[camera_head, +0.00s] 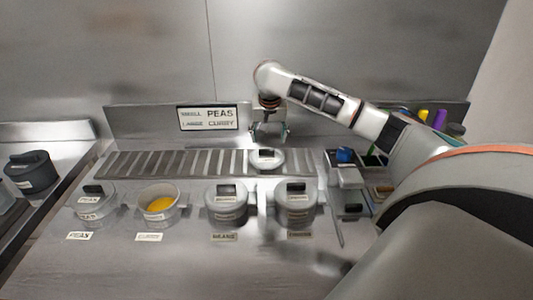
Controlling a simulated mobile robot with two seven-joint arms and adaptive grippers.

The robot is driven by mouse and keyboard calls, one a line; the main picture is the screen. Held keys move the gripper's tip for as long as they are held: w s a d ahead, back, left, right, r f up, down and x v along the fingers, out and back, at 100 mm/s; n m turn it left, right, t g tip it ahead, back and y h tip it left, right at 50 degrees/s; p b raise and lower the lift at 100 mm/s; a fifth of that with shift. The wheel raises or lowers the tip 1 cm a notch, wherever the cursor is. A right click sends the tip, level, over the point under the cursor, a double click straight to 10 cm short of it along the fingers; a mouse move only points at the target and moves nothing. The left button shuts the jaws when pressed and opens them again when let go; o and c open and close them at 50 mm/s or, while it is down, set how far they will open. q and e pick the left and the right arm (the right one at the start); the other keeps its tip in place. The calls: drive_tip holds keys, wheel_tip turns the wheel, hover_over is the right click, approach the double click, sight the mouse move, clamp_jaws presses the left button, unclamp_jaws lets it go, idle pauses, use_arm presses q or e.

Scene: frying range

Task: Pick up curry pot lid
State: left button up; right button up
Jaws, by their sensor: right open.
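A round grey lid (266,165) with a dark handle and a pale label lies on the slatted metal rack (190,163). I cannot read its label. My right gripper (268,136) is open and empty, pointing down just above and behind this lid, apart from it. An uncovered pot (172,212) with yellow-orange food stands in the counter in front of the rack; the tag before it is too blurred to read. My left gripper is not in view.
Lidded pots stand on both sides of the open one: one tagged peas (93,201), and two more to the right (225,214) (295,213). A sign (208,117) hangs behind the rack. A holder with blue items (344,156) stands right.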

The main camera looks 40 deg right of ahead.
sight(267, 150)
drive_tip(key=x, duration=0.7)
drive_tip(key=shift+a+f, duration=0.3)
drive_tip(key=shift+f, duration=0.05)
drive_tip(key=c, duration=1.2)
